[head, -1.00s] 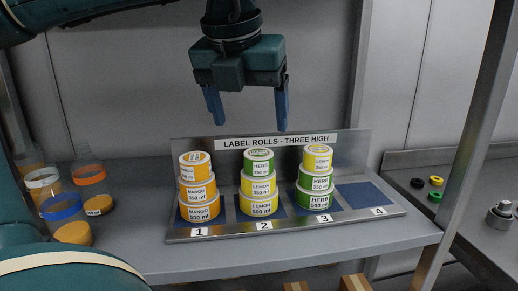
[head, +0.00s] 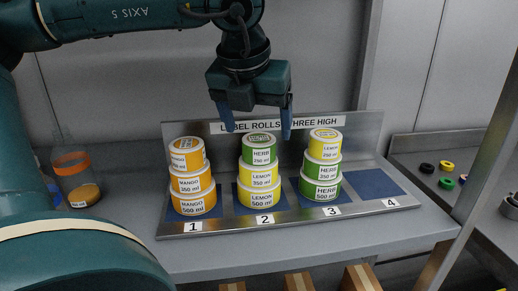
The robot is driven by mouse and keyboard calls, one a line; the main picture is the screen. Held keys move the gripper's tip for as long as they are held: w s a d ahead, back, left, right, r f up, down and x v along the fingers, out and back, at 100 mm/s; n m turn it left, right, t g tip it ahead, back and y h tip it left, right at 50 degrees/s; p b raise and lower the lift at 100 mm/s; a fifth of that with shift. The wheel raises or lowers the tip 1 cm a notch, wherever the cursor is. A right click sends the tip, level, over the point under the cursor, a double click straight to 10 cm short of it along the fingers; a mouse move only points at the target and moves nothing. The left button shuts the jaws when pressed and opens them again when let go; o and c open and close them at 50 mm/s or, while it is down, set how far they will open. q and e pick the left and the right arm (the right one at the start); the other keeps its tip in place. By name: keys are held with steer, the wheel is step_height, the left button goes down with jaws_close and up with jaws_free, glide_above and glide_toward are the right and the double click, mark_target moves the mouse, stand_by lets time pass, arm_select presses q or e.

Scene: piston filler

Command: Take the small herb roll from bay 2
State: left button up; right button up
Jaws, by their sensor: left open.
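The small herb roll (head: 260,151), white label on a green roll marked 250 ml, sits on top of the stack in bay 2. Under it are a lemon 350 ml roll (head: 260,175) and a lemon 500 ml roll (head: 262,197). My left gripper (head: 258,128) is open and empty, fingers pointing down. In the picture its fingertips lie just above the herb roll, one to each side; the exact gap in depth is hard to tell. My right gripper does not show.
The metal rack (head: 232,229) has numbered bays. Bay 1 holds a stack topped by a small mango roll (head: 187,161). Bay 3 has two herb rolls under a small lemon roll (head: 325,148). Bay 4 (head: 372,186) is empty.

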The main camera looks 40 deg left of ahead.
mark_target(259, 138)
arm_select(q)
steer(key=x, duration=0.5)
steer(key=shift+w+a, duration=0.1)
steer(key=c, duration=1.1)
